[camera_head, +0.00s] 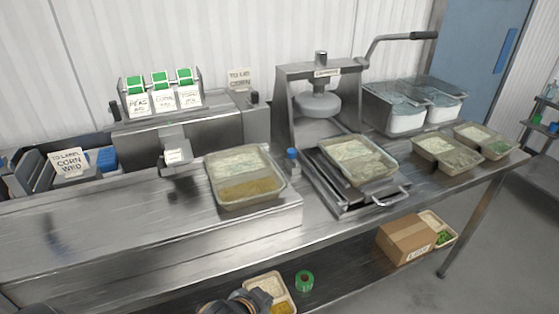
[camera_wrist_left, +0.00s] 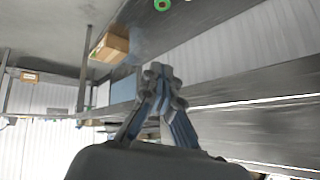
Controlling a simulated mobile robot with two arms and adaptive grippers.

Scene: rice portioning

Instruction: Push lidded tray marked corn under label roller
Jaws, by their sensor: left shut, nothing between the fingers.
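A tray of rice and yellow corn (camera_head: 248,189) sits on the steel bench, left of the press; whether a lid covers it is hard to tell. Left of it stands the label machine (camera_head: 133,139), with a small roller head (camera_head: 175,150) overhanging the bench. The tray is apart from and to the right of that head. My left gripper (camera_wrist_left: 157,72) shows in the wrist view, its blue-sided fingers together and empty, away from the tray. Dark parts of my own (camera_head: 240,303) show at the bottom of the head view. My right gripper cannot be made out.
The lidding press (camera_head: 321,100) holds another tray (camera_head: 358,160). More trays (camera_head: 446,153) stand at right. A cardboard box (camera_head: 405,240), green tape roll (camera_head: 304,281) and tray (camera_head: 278,292) are on the lower shelf. The bench at left (camera_head: 100,225) is clear.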

